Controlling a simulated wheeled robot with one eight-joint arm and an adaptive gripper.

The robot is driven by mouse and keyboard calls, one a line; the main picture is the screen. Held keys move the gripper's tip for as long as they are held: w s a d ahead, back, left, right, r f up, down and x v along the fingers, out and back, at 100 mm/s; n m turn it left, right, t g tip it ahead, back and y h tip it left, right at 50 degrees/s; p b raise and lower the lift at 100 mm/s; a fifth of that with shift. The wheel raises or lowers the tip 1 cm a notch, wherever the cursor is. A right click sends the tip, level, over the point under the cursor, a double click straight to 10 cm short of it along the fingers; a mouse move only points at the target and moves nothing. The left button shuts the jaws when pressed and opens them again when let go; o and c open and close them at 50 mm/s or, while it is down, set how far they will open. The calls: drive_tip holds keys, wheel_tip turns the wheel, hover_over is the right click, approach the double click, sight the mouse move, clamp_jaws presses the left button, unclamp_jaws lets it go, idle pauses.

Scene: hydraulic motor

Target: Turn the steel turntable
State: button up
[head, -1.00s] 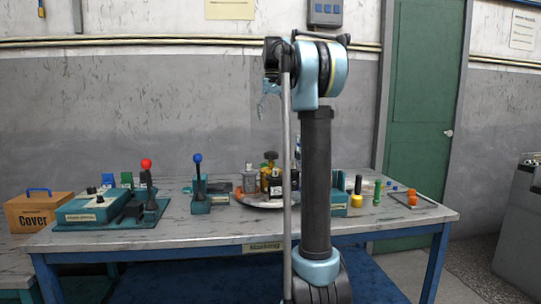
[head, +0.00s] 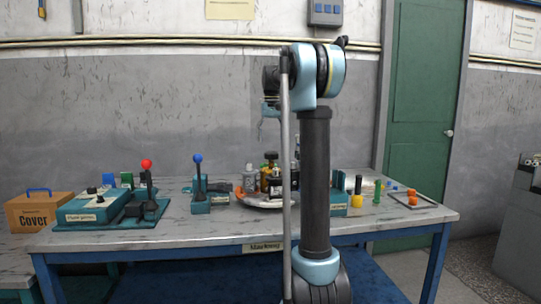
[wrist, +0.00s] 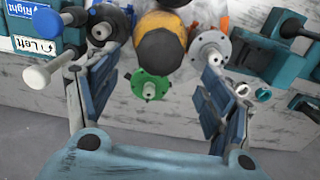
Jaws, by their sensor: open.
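The steel turntable (head: 262,205) is a round plate on the table in the head view. Several parts stand on it, among them a grey one (head: 250,178) and a yellow one (head: 265,177). My arm hides its right side. My gripper (wrist: 152,100) is open in the wrist view, with blue pads on both fingers. Between and beyond the fingers I see a yellow and black cylinder (wrist: 160,45), a green flange (wrist: 148,86) and a grey flange (wrist: 210,50). No clear stretch of turntable rim shows there.
A lever with a blue knob (head: 197,158) stands left of the turntable; its knob (wrist: 45,20) also shows in the wrist view. A teal box with a red-knobbed lever (head: 146,163) is further left. A tray with orange pieces (head: 412,202) lies at the right.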

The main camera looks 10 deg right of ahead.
sight(271, 152)
wheel_tip(271, 152, down, 7)
drive_tip(key=shift+r, duration=0.15)
idle(0.4)
drive_tip(key=c, duration=1.5)
drive_tip(key=shift+a, duration=0.1)
